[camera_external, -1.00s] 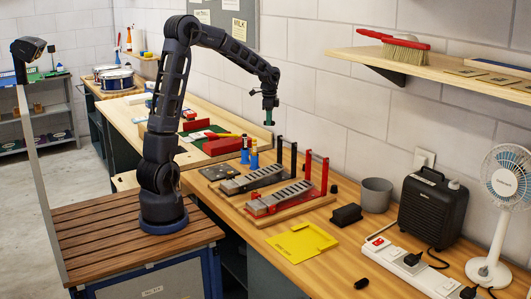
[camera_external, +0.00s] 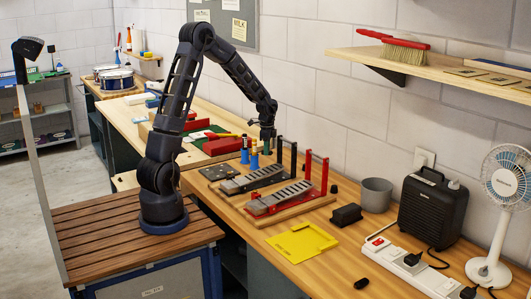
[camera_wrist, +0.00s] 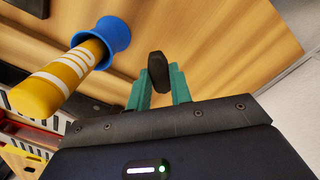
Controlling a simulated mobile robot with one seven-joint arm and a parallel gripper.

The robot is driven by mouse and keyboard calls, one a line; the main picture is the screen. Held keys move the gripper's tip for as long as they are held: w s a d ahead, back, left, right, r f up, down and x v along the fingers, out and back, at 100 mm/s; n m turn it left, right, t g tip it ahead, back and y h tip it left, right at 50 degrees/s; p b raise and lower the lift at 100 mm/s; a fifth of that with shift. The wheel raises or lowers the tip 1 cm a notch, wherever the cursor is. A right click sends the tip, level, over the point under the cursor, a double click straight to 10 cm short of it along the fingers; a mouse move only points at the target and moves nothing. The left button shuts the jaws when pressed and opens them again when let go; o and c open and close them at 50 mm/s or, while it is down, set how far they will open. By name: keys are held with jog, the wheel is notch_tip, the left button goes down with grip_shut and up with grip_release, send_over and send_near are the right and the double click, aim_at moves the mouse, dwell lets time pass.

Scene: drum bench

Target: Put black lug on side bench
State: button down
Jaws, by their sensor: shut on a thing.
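My gripper (camera_external: 267,147) hangs low over the bench near the wall, just behind the pedals in the external view. In the wrist view my gripper (camera_wrist: 159,88) has its teal fingers shut on a small dark oval piece, the black lug (camera_wrist: 156,67), which sticks out past the fingertips. The lug is too small to make out in the external view. Below it is the wooden bench top; I cannot tell whether the lug touches it. Another small black piece (camera_external: 361,284) lies at the front of the main bench (camera_external: 325,275).
Black (camera_external: 255,180) and red (camera_external: 285,199) pedals stand near the arm. A red case (camera_external: 222,146) lies on the paler bench (camera_external: 125,117) behind. The wall is close.

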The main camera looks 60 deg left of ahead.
aim_at(267, 164)
jog(key=shift+f, duration=2.3)
jog(key=shift+f, duration=0.1)
jog(key=c, duration=1.3)
grip_release()
jog(key=shift+o, duration=0.2)
